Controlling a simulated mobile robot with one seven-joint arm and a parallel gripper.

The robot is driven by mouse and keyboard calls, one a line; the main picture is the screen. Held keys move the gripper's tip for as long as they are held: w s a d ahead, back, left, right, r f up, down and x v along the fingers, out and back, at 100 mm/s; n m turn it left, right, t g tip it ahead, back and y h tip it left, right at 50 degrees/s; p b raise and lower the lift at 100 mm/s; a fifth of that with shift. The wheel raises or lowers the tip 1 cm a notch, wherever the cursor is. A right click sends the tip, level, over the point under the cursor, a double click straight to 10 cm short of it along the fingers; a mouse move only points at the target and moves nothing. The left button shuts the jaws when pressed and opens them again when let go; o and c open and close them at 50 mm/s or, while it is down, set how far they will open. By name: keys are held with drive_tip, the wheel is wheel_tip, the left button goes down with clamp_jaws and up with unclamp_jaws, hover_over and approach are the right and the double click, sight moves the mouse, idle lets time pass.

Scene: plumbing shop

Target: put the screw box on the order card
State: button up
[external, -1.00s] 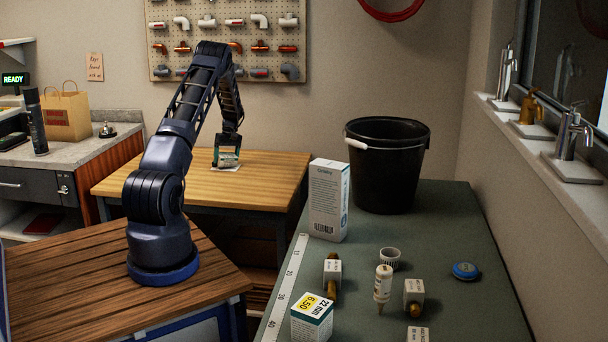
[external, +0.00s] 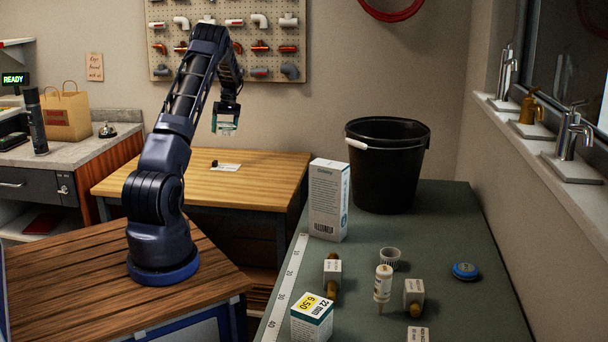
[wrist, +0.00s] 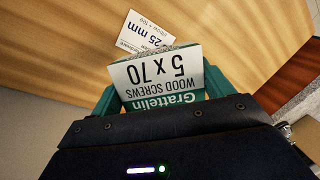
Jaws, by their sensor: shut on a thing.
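My gripper (external: 226,130) is raised above the wooden table at the back, shut on the screw box (wrist: 158,72). In the wrist view the box has a white and green face reading "Grattelin wood screws 5 x 70". It is held between the fingers, clear of the table. A white card (external: 227,168) lies flat on that table below the gripper. It also shows in the wrist view (wrist: 146,34), printed "25 mm" and partly hidden by the box. I cannot read the rest of its print.
A small dark object (external: 214,163) sits at the card's left end. The wooden table (external: 270,172) is otherwise clear.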

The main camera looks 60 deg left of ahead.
drive_tip(key=s+v, duration=0.1)
drive_tip(key=v, duration=0.4)
hover_over(226, 167)
drive_tip(key=shift+w+r, duration=0.2)
drive_tip(key=shift+r, duration=0.15)
drive_tip(key=n, duration=0.2)
drive_tip(key=n+t+h, duration=0.1)
drive_tip(key=shift+s+f+n, duration=0.2)
drive_tip(key=shift+s+n, duration=0.1)
drive_tip(key=shift+n, duration=0.1)
drive_tip(key=n+t, duration=0.1)
drive_tip(key=n, duration=0.1)
drive_tip(key=n+t, duration=0.1)
drive_tip(key=n, duration=0.1)
drive_tip(key=shift+a+f+n+t+h, duration=0.15)
drive_tip(key=shift+n+t+h, duration=0.15)
drive_tip(key=shift+n+t, duration=0.1)
drive_tip(key=shift+s+f, duration=0.1)
drive_tip(key=shift+f, duration=0.15)
wheel_tip(226, 167, down, 19)
drive_tip(key=shift+a+f, duration=0.1)
drive_tip(key=shift+f, duration=0.15)
drive_tip(key=shift+f, duration=0.2)
drive_tip(key=o, duration=1.4)
drive_tip(key=r, duration=0.4)
drive_tip(key=s+a+r, duration=0.1)
drive_tip(key=r, duration=0.7)
drive_tip(key=shift+s+a, duration=0.35)
